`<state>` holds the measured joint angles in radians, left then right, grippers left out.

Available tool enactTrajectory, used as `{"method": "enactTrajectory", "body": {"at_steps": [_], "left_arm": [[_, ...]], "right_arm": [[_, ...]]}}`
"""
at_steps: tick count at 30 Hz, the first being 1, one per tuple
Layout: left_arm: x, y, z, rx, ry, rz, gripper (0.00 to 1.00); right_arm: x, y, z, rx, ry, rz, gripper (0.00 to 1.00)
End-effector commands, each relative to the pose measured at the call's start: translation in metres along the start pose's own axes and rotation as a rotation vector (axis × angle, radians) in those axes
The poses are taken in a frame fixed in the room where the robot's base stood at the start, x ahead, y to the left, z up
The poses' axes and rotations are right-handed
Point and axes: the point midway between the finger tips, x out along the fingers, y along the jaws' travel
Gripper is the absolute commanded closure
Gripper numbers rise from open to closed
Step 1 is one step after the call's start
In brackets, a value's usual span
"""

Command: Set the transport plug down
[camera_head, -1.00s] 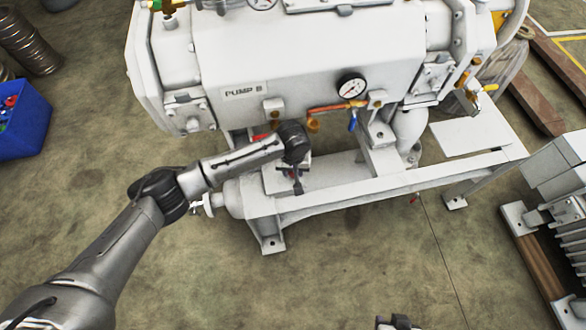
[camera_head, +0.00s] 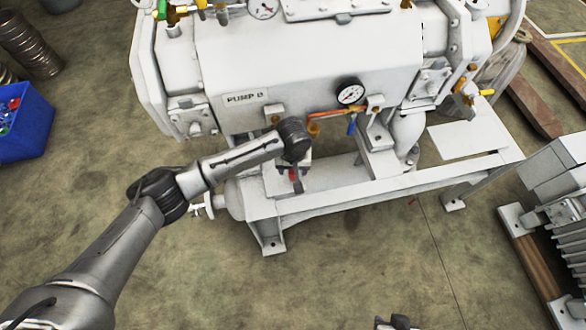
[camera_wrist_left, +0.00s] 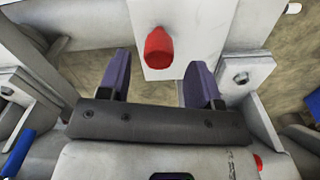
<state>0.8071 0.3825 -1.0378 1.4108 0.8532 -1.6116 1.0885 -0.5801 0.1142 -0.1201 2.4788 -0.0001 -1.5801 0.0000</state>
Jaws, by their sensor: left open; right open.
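The transport plug, a small red rounded piece, stands on a white plate in the left wrist view (camera_wrist_left: 158,48), between and beyond my open fingertips. A little of the red plug also shows in the head view (camera_head: 292,174). My left gripper (camera_wrist_left: 160,76) is open, with its two dark fingers spread wide and clear space between each finger and the plug. In the head view my left gripper (camera_head: 296,182) points down at the pump's base frame, mostly hidden by its own wrist. My right gripper (camera_head: 397,323) shows only in part at the bottom edge.
The large white pump (camera_head: 300,75) labelled PUMP B stands behind my left wrist, with a gauge (camera_head: 350,92) and copper pipe close by. Its white base frame (camera_head: 340,200) runs below. A blue bin (camera_head: 28,125) stands at the left. The floor in front is clear.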

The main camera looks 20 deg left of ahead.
Motion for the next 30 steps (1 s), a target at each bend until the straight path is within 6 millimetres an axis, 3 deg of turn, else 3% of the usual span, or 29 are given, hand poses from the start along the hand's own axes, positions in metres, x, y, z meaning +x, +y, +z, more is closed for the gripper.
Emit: {"method": "enactTrajectory", "body": {"at_steps": [1,3,13,26,30], "left_arm": [[-0.017,0.0,0.0,0.0,0.001,0.002,0.42],[-0.03,0.0,0.0,0.0,0.001,0.0,0.42],[-0.075,0.0,0.0,-0.001,0.0,0.001,0.42],[-0.086,0.0,0.0,0.0,-0.001,0.001,0.42],[-0.077,0.005,0.013,0.036,-0.006,0.022,0.42]], "right_arm": [[-0.012,0.0,-0.004,0.0,0.001,0.0,0.57],[-0.02,0.001,-0.006,0.0,0.002,0.0,0.57],[-0.041,0.002,-0.013,-0.004,0.001,0.003,0.57],[-0.045,0.004,-0.014,-0.01,0.0,0.008,0.57],[-0.045,0.004,-0.014,-0.009,0.0,0.007,0.57]]}}
